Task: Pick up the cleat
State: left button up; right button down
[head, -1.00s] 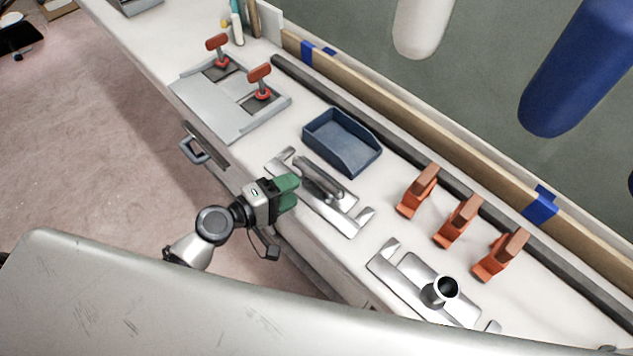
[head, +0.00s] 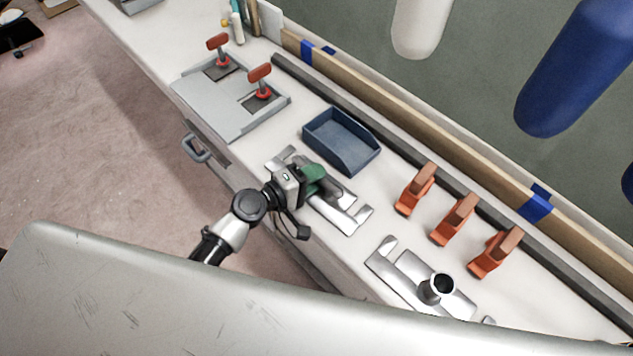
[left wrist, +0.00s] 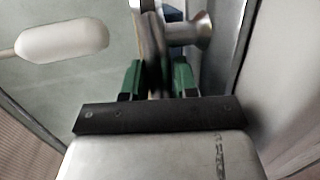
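The cleat is a grey metal piece on a silver holder (head: 347,217) on the bench. In the head view my left gripper (head: 315,174) covers most of it. In the left wrist view the cleat (left wrist: 154,50) stands between the two green fingers of my left gripper (left wrist: 157,78). The fingers are apart, one on each side of it, and narrow gaps seem to show beside it. The cleat appears to rest on its holder. My right gripper is not in view.
A blue tray (head: 350,144) lies just behind the holder. Several orange clamps (head: 455,219) stand to the right. A second silver holder with a cup-shaped metal part (head: 436,289) is at the front right. A grey plate with red handles (head: 225,112) lies at the left.

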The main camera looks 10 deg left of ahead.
pick_arm(q)
grip_shut()
jog(key=shift+r, duration=0.1)
